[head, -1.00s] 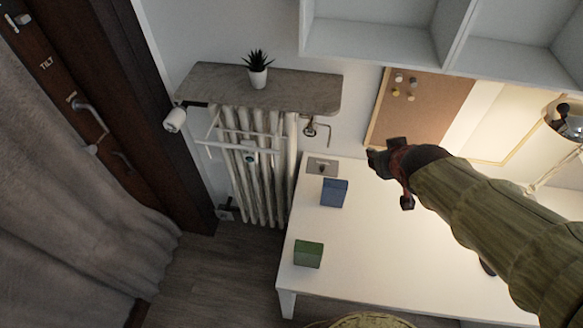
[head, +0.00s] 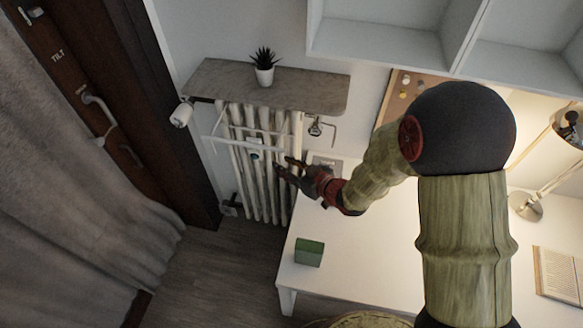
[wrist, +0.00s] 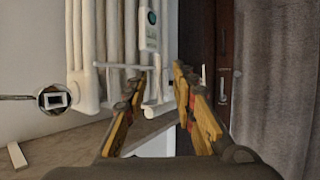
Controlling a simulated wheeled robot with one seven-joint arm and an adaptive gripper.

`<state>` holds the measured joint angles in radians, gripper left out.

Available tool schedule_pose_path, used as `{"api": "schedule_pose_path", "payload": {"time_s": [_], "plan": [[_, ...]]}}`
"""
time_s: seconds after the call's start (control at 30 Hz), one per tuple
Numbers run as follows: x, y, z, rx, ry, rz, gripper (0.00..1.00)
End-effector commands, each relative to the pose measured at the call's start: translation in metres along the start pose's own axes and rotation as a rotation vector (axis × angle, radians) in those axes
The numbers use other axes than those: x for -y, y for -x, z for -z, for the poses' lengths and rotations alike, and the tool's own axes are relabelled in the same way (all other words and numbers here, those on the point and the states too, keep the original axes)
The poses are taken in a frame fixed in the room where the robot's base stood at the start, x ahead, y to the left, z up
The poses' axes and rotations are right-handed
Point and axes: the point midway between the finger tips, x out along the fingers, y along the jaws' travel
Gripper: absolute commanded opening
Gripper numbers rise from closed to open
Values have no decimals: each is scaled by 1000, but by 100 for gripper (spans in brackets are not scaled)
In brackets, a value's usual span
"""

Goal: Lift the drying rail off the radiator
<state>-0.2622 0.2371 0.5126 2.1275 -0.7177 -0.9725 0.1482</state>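The white drying rail (head: 228,142) hangs across the upper front of the ribbed white radiator (head: 248,190), under a stone-look shelf. My gripper (head: 284,166) is in front of the radiator's right side, fingers pointing left toward the rail. In the wrist view my gripper (wrist: 160,88) is open, with its two yellow fingers apart. A white bar end (wrist: 152,108), seemingly part of the rail, shows between them in the picture. I cannot tell whether a finger touches it. The radiator also shows in the wrist view (wrist: 85,50).
A potted plant (head: 264,66) stands on the shelf (head: 215,85) above the radiator. A valve (head: 316,128) sticks out at right, a thermostat head (head: 181,114) at left. The white desk (head: 345,265) carries a green box (head: 309,252). A curtain (head: 80,190) hangs at left.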

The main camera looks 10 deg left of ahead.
Motion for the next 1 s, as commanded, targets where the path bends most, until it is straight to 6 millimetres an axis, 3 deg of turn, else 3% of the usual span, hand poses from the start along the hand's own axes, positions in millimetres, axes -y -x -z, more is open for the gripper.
{"api": "schedule_pose_path", "payload": {"time_s": [0.2, 0.4, 0.73, 1.0], "plan": [[0, -33, -1, 1, 0, 0, 27], [0, -49, -1, 1, 0, -1, 27], [-1, -51, 0, 2, -1, -2, 27], [-1, -51, 0, 2, -1, -2, 11]]}}
